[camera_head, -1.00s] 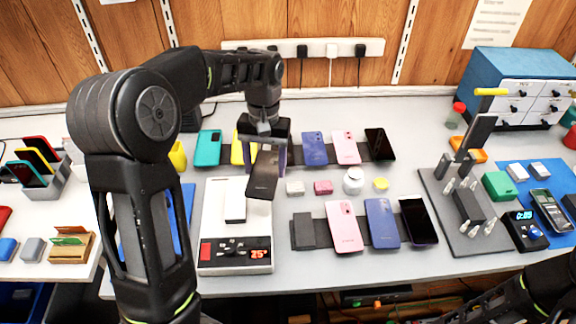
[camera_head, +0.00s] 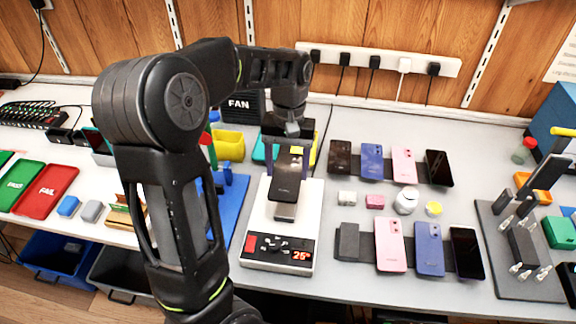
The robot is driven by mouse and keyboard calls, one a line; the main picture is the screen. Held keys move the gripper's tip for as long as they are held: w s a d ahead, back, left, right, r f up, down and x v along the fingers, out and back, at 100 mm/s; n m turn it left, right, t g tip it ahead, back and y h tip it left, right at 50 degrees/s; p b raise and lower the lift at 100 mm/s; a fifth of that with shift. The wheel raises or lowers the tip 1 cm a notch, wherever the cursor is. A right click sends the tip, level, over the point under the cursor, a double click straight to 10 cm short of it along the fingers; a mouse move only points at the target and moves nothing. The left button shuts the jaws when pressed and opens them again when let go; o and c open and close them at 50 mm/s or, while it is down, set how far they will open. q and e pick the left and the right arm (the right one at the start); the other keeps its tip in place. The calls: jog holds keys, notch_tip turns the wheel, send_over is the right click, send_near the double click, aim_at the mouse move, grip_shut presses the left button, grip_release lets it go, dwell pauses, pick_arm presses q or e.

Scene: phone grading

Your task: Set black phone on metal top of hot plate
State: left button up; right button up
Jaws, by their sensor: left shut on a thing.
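My left gripper (camera_head: 289,150) is shut on a black phone (camera_head: 286,180), gripping it near its upper end. The phone is tilted, with its back and camera lenses facing me. It is over the white hot plate (camera_head: 256,232), in line with the metal top (camera_head: 285,212), which it partly hides. I cannot tell whether the phone touches the metal top. The hot plate's dark front panel reads 25°. My right gripper is out of view.
Phones stand in a back row (camera_head: 372,160) and a front row (camera_head: 429,247) right of the hot plate. Small blocks and a white jar (camera_head: 406,201) lie between them. A blue mat (camera_head: 233,205) is to the left, then green and red trays (camera_head: 47,190). A power strip (camera_head: 378,62) is behind.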

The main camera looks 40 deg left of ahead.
pick_arm(q)
notch_tip(320, 180, down, 6)
jog(key=b, duration=0.4)
jog(key=shift+b, duration=0.4)
jog(key=shift+f+b, duration=0.4)
jog(key=shift+f, duration=0.4)
jog(key=shift+p, duration=0.3)
jog(key=shift+f, duration=0.35)
dwell(1.5)
jog(key=o, duration=1.6)
jog(key=shift+o, duration=0.2)
jog(key=shift+o, duration=0.9)
